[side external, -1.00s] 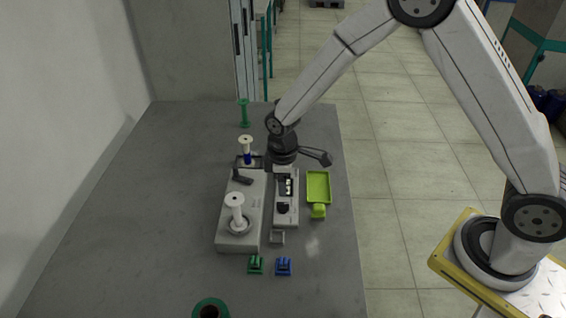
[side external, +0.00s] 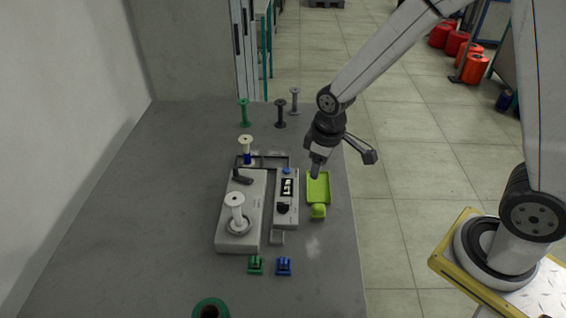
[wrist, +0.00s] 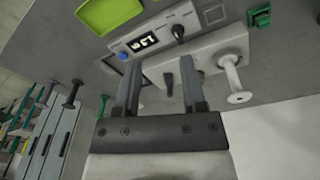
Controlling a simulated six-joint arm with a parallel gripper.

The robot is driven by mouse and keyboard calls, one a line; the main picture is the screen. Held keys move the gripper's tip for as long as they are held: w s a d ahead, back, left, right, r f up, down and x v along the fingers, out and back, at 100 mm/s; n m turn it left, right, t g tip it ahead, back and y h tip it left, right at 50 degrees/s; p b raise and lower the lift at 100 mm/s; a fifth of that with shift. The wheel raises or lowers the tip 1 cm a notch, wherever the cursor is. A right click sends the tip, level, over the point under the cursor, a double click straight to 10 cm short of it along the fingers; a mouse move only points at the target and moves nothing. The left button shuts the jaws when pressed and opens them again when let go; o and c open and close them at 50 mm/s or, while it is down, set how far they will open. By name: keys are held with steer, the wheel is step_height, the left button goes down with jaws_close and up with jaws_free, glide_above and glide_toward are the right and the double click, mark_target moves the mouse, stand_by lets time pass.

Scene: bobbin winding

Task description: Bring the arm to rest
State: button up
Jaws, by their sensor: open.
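My gripper (side external: 317,172) is open, above the far end of the lime green tray (side external: 318,190). In the wrist view my gripper's two fingers (wrist: 160,80) stand apart with nothing held between them. The grey winding machine (side external: 228,233) carries an upright white bobbin (side external: 236,205), which also shows in the wrist view (wrist: 237,82). Beside it, the control box (side external: 286,215) has a lit display, a blue button and a dark knob. I cannot read the display clearly.
Green (side external: 244,113), black (side external: 281,115) and grey (side external: 295,100) spools stand at the table's far edge. A white and blue bobbin (side external: 246,149) stands behind the machine. A green clip (side external: 255,265) and a blue clip (side external: 284,266) lie in front. The table's left side is clear.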

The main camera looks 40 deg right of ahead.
steer(key=s+d+r+m+t, duration=0.1)
steer(key=s+d+r+m, duration=0.2)
steer(key=s, duration=0.5)
steer(key=shift+s+d+r+m, duration=0.15)
steer(key=shift+s+d+m, duration=0.15)
steer(key=shift+m, duration=0.4)
